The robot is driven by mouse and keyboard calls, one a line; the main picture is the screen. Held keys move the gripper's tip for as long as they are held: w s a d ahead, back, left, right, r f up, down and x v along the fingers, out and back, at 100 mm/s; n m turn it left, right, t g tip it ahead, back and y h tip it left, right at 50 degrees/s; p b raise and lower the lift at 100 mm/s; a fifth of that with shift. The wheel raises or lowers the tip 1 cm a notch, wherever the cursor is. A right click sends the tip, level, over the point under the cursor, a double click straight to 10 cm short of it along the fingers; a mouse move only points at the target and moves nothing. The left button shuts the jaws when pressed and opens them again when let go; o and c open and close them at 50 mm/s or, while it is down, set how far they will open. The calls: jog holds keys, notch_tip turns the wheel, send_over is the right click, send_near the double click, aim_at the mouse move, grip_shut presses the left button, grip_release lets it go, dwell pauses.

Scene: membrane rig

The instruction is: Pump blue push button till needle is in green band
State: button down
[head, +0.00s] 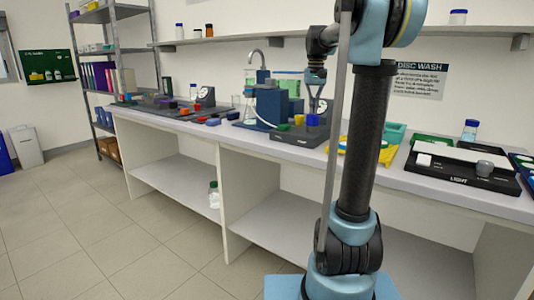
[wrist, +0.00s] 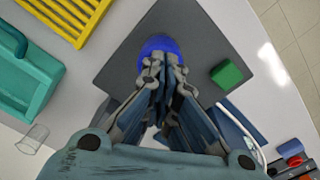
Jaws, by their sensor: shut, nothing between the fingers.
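The blue push button (head: 313,120) stands on a dark grey base plate (head: 297,138) on the bench. In the wrist view the blue button (wrist: 158,45) shows just beyond my fingertips, partly covered by them. My gripper (head: 315,108) is shut and empty, pointing down right above the blue button; I cannot tell whether it touches. A pale round dial (head: 325,106) behind my gripper is partly hidden, and its needle and green band cannot be read. A green button (wrist: 227,74) sits on the same plate, also seen in the head view (head: 283,127).
A blue pump-like unit with a tap (head: 271,104) stands behind the plate. A yellow rack (wrist: 72,15) and a teal container (wrist: 25,75) lie beside it. A clear cup (wrist: 33,138) is near the container. A light box (head: 462,168) is farther right.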

jog(key=shift+f, duration=1.5)
jog(key=shift+r, duration=2.15)
